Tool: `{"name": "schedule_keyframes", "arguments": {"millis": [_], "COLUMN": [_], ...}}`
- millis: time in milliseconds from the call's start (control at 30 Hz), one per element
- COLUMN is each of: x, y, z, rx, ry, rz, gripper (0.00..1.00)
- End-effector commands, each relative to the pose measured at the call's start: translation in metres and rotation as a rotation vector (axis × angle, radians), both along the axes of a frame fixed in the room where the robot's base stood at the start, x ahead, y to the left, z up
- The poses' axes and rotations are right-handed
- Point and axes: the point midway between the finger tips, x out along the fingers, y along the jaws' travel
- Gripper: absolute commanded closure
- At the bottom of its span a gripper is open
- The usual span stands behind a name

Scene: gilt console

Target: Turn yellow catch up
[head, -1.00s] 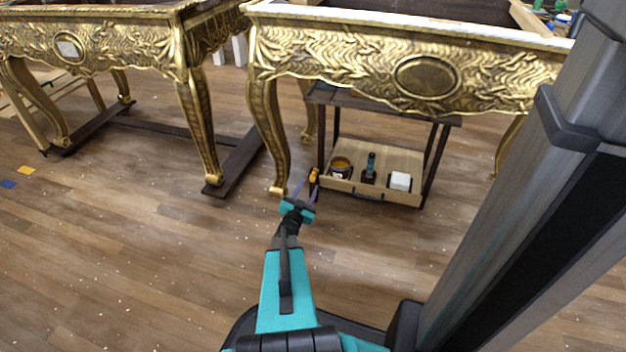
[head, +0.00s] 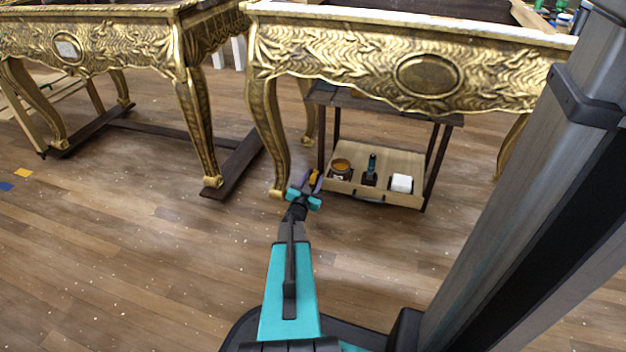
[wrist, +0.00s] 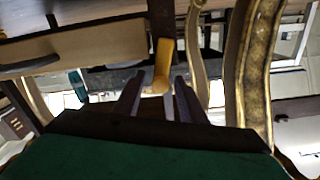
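The yellow catch (head: 314,175) is on the left side of the small dark cart under the right gilt console, beside the open drawer. In the head view my gripper partly hides it. The wrist view shows the catch (wrist: 162,65) as a yellow bar with a rounded foot, on a dark post. My gripper (head: 312,182) is at the catch with its fingers apart. In the wrist view the gripper's two fingers (wrist: 159,77) stand either side of the catch's foot, with gaps visible. I cannot tell whether either finger touches it.
The wooden drawer (head: 388,194) holds an amber jar (head: 340,167), a dark bottle (head: 370,172) and a white block (head: 402,183). A gilt console leg (head: 268,130) stands close left of my gripper. The floor in front (head: 150,270) is clear.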

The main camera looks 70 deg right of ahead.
Motion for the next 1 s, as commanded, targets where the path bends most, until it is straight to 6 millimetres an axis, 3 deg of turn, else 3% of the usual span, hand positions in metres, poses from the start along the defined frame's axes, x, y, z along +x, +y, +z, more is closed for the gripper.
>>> {"name": "schedule_keyframes", "arguments": {"millis": [33, 233, 1000], "x": [0.000, 0.000, 0.011], "y": [0.000, 0.000, 0.000], "z": [0.000, 0.000, 0.005], "rx": [0.000, 0.000, -0.011], "ry": [0.000, 0.000, 0.186], "rz": [0.000, 0.000, 0.001], "gripper": [0.69, 1.00, 1.00]}}
